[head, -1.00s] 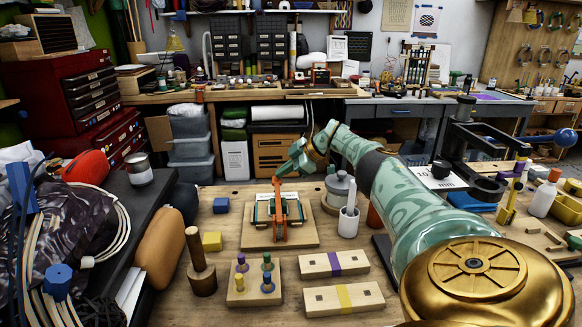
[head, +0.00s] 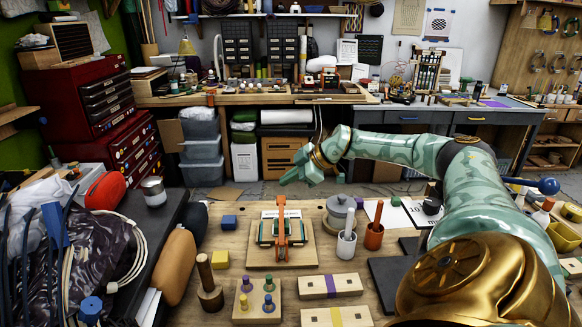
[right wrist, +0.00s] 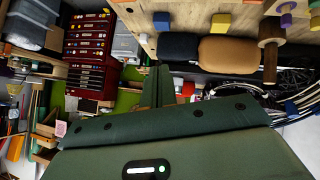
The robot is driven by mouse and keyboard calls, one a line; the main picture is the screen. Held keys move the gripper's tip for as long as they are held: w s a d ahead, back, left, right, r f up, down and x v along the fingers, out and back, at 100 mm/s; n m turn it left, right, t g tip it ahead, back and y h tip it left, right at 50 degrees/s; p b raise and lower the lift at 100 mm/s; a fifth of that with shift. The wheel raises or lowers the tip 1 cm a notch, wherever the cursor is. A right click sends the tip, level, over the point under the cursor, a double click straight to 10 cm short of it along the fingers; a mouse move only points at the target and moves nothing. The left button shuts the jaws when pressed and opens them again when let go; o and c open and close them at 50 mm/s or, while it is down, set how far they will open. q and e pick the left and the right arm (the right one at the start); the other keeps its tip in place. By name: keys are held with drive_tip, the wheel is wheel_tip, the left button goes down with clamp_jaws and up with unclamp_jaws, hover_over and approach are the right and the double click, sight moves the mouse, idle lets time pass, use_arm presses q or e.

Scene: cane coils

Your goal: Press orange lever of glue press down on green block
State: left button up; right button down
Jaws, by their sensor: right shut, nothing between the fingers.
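The glue press stands on a wooden board (head: 252,256) in the middle of the bench in the head view. Its orange lever (head: 281,232) runs down the front middle, with its top end at the back. Green parts (head: 266,233) show on both sides of the lever; I cannot tell which is the green block, or whether the lever presses on it. My right gripper (head: 284,181) is shut and empty, behind and above the press, apart from the lever. Its closed fingers show in the right wrist view (right wrist: 158,88). My left gripper is not in view.
A blue block (head: 229,222), a yellow block (head: 220,259) and a peg board (head: 242,311) are left and in front.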

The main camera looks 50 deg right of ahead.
drive_tip(key=s+a+r, duration=0.2)
drive_tip(key=s+a, duration=0.1)
drive_tip(key=a, duration=0.1)
drive_tip(key=shift+s+a+r+p, duration=0.2)
drive_tip(key=shift+s+r+p, duration=0.05)
drive_tip(key=shift+p, duration=0.05)
idle(0.5)
